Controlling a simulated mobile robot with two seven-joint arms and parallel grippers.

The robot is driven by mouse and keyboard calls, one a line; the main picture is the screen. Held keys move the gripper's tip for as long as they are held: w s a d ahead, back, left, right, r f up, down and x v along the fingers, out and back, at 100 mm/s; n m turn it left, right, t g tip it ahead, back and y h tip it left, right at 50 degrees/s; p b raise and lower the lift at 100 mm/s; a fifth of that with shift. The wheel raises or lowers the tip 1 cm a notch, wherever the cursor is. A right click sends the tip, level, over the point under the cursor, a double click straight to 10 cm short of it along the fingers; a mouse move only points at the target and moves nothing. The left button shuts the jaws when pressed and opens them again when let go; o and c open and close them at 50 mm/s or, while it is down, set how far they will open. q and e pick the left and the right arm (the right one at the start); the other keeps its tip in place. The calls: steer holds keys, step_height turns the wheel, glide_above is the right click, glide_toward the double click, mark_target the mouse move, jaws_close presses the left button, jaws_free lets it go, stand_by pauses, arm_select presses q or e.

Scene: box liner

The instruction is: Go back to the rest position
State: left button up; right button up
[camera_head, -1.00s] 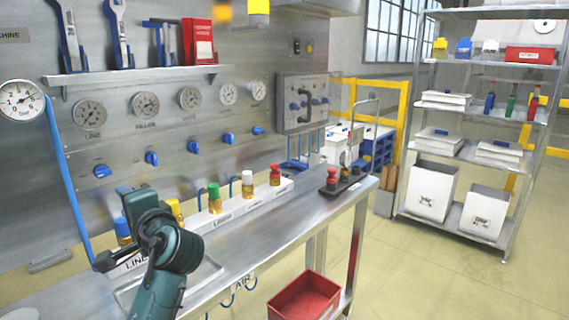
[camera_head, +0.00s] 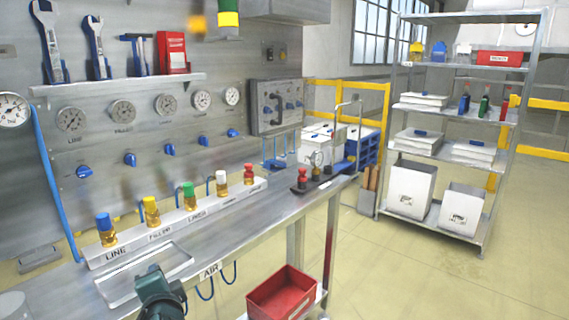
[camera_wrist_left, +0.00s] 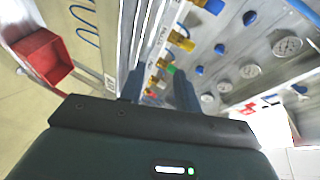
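My left gripper (camera_wrist_left: 160,88) shows in the left wrist view with its two dark fingers apart and no object visible between them. Beyond them are the bench with its coloured caps and the gauge panel. In the head view only a teal piece of my arm (camera_head: 160,292) shows at the bottom edge, in front of the bench's shallow tray (camera_head: 125,285). The fingers cannot be made out there. My right gripper is in neither view.
The steel bench (camera_head: 235,222) carries a labelled rack with several capped bottles, including a blue-capped one (camera_head: 106,229). A red bin (camera_head: 283,295) sits low by the bench front. A shelving unit (camera_head: 478,215) stands at right. The floor between is clear.

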arm_select(q)
steer(key=s+d+f+n+g+h+p, duration=0.1)
steer(key=s+d+f+n+h, duration=0.1)
steer(key=s+f, duration=0.3)
steer(key=s+d+f+n+g+h+p, duration=0.1)
steer(key=s+d+f+h, duration=0.3)
steer(key=s, duration=0.7)
steer(key=s+d+f+n+h+p, duration=0.2)
steer(key=s+d+f+n+h, duration=0.2)
steer(key=s+f, duration=0.3)
steer(key=shift+s+d+f+g, duration=0.15)
steer(key=shift+s+d+g, duration=0.25)
steer(key=shift+s+d, duration=0.4)
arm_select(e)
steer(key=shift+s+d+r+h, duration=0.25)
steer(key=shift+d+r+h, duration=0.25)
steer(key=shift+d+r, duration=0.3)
arm_select(q)
steer(key=shift+s+a, duration=0.1)
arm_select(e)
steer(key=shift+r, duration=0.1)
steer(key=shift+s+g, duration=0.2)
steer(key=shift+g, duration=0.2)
